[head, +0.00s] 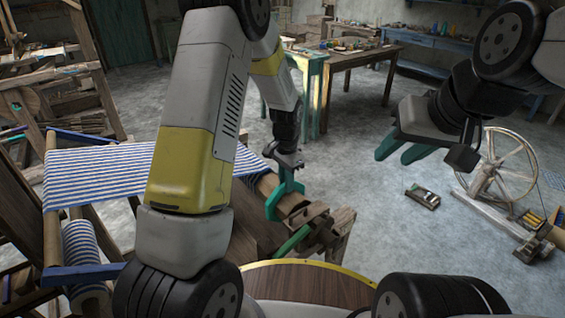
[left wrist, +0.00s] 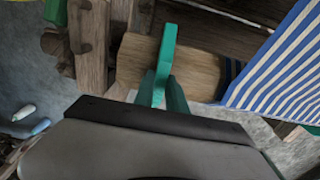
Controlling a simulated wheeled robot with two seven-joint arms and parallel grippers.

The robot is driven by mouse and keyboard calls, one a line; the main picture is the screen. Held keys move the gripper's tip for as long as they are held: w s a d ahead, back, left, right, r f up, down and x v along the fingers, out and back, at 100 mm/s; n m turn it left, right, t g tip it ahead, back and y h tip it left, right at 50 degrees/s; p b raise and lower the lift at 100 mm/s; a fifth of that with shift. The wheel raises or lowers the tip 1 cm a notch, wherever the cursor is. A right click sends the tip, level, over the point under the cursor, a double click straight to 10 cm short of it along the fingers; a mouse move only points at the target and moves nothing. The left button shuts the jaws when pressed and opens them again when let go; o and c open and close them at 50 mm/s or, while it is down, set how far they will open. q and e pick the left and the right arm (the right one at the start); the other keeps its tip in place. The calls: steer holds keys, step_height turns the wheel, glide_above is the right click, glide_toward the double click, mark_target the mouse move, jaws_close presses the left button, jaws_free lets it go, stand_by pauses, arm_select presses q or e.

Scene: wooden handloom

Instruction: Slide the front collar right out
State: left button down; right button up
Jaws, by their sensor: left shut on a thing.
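My left gripper (head: 278,207) is at the right end of the loom's pale wooden roller (head: 266,184), beside the striped cloth (head: 105,170). My right gripper (head: 400,152) is open and empty in the air, well to the right of the loom.
Wooden brackets (head: 325,228) and a green bar (head: 292,243) sit just beyond the roller's end. They are close to my left fingers. A spinning wheel (head: 497,170) and a small tray (head: 422,197) stand on the floor at right. A workbench (head: 350,55) is behind. Floor between is clear.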

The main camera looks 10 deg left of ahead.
arm_select(q)
steer(key=shift+s+d, duration=0.5)
steer(key=c, duration=1.4)
jaws_free()
steer(key=shift+s+d, duration=0.1)
steer(key=shift+o, duration=0.2)
steer(key=shift+r, duration=0.3)
step_height(320, 180, up, 7)
steer(key=shift+r, duration=0.15)
